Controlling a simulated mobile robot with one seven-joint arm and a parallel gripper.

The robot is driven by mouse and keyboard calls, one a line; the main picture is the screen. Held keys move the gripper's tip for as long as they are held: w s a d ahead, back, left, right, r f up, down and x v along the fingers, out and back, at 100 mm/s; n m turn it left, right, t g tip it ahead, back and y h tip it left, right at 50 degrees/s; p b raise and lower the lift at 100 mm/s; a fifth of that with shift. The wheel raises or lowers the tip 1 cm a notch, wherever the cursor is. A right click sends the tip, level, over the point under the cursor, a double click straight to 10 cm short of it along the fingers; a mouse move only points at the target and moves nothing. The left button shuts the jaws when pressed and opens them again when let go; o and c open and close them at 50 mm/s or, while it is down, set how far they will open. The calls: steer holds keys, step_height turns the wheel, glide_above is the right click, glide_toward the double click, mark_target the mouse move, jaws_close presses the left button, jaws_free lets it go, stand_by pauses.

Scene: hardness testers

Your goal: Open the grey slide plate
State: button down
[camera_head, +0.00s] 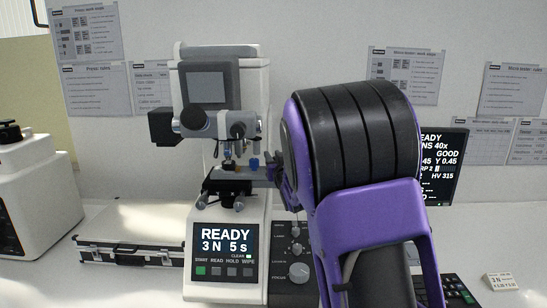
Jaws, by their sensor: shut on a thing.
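The hardness tester (228,150) stands in the middle of the bench. Its lit front screen (223,240) reads READY, 3 N, 5 s. The grey slide plate (262,174) sticks out to the right from the dark stage (232,181) under the objectives. My gripper (281,171) is at the right end of the plate and is shut on it. My purple and black arm comes from the lower right and hides most of the gripper and what lies behind it.
A flat silver and black case (130,235) lies on the bench to the left. A white machine (35,190) stands at the far left. Behind my arm, a screen (450,165) and a dark keypad (457,290) show. A small tag (502,282) lies at the right.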

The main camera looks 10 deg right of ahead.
steer(key=shift+r, duration=0.1)
steer(key=s+d+b, duration=0.1)
steer(key=s+d, duration=0.2)
steer(key=d, duration=1.2)
steer(key=shift+d+b, duration=0.15)
steer(key=shift+b, duration=0.25)
steer(key=c, duration=0.7)
jaws_free()
steer(key=s, duration=1.1)
steer(key=s+d, duration=0.1)
steer(key=s, duration=0.5)
steer(key=shift+s, duration=0.15)
